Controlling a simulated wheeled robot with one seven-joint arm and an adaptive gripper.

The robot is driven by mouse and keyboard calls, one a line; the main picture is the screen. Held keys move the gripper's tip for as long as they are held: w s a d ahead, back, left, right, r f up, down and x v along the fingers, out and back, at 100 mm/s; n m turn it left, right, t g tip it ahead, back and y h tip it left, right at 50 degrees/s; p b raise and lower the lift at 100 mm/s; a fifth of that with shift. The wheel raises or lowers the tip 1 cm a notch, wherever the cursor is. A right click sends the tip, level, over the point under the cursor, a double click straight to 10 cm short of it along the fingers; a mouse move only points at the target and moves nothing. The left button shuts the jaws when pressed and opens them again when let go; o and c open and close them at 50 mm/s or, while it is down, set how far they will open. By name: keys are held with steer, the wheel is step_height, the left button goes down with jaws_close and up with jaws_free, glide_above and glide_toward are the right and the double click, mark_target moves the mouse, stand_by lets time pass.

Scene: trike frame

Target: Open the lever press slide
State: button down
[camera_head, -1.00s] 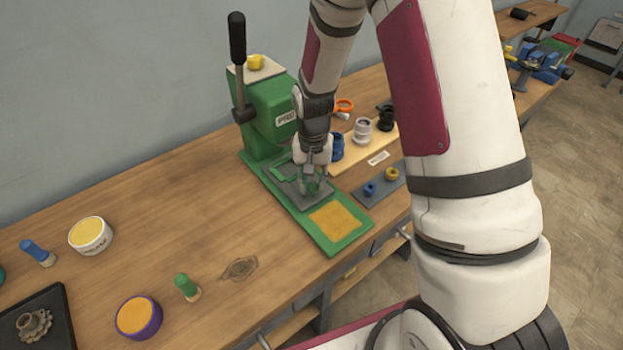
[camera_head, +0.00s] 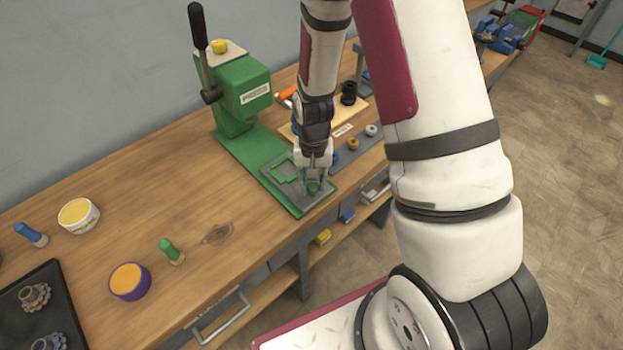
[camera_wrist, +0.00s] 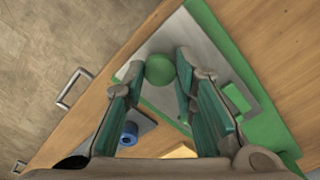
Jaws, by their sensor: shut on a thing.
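The green lever press (camera_head: 240,90) stands on the bench with its black-knobbed lever (camera_head: 198,28) upright. Its grey slide plate (camera_head: 296,203) lies at the front end of the green base (camera_head: 238,150), out from under the press head, and covers the area there. A green frame sits on the slide (camera_head: 281,171). My gripper (camera_head: 312,186) is shut on the round green knob (camera_wrist: 160,69) at the slide's outer end. In the wrist view the knob is between the fingertips, and the grey plate (camera_wrist: 208,45) extends past them.
A grey strip with small rings (camera_head: 353,143) and a wooden board with black parts (camera_head: 348,93) lie right of the press. Drawer handles (camera_head: 222,318) project from the bench front.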

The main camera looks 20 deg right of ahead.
steer(key=c, duration=1.3)
jaws_free()
step_height(320, 180, up, 12)
steer(key=shift+r, duration=0.1)
steer(key=s+a+r+n+t, duration=0.1)
steer(key=s+r, duration=0.2)
steer(key=r, duration=0.5)
steer(key=s+a+r+n+t, duration=0.1)
steer(key=s+r+n+t, duration=0.15)
steer(key=r, duration=0.55)
steer(key=s+r+n+t, duration=0.2)
steer(key=s+r, duration=0.5)
steer(key=s, duration=0.4)
steer(key=shift+s+a+r+b, duration=0.2)
steer(key=shift+a+r+b, duration=0.1)
steer(key=shift+a+b, duration=0.05)
